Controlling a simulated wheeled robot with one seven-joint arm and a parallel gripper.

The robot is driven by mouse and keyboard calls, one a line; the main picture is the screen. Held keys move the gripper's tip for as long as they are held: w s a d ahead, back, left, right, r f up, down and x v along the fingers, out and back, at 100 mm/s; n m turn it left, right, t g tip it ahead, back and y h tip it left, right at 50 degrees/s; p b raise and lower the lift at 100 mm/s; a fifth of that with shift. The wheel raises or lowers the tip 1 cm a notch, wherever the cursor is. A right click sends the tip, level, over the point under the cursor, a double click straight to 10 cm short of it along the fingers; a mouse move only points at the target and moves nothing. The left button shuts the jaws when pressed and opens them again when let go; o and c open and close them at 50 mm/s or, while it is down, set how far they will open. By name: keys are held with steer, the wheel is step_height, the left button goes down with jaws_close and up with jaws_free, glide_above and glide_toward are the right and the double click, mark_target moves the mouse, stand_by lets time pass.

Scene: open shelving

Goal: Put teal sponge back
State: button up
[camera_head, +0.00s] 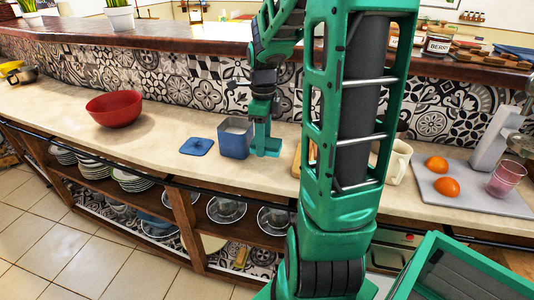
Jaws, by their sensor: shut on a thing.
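My gripper (262,128) points down over the counter, just right of an open blue canister (234,142). It is shut on a small teal block, which looks like the teal sponge (268,148), low at the counter surface. The colour of the block is close to that of my arm, so its edges are hard to make out. I cannot tell whether it touches the counter. A square blue lid (197,147) with a small knob lies flat on the counter to the left of the canister.
A red bowl (114,108) stands farther left on the counter (70,103). To the right are a cream mug (398,162) and a grey board (450,191) with oranges and a pink glass. Plates and pans fill the shelves below. My arm hides part of the counter.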

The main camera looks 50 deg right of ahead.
mark_target(270, 141)
steer(key=d+f, duration=0.1)
steer(key=d, duration=0.1)
steer(key=shift+d+f, duration=0.35)
steer(key=shift+d, duration=0.05)
steer(key=shift+f, duration=2)
steer(key=shift+f, duration=0.1)
steer(key=o, duration=1)
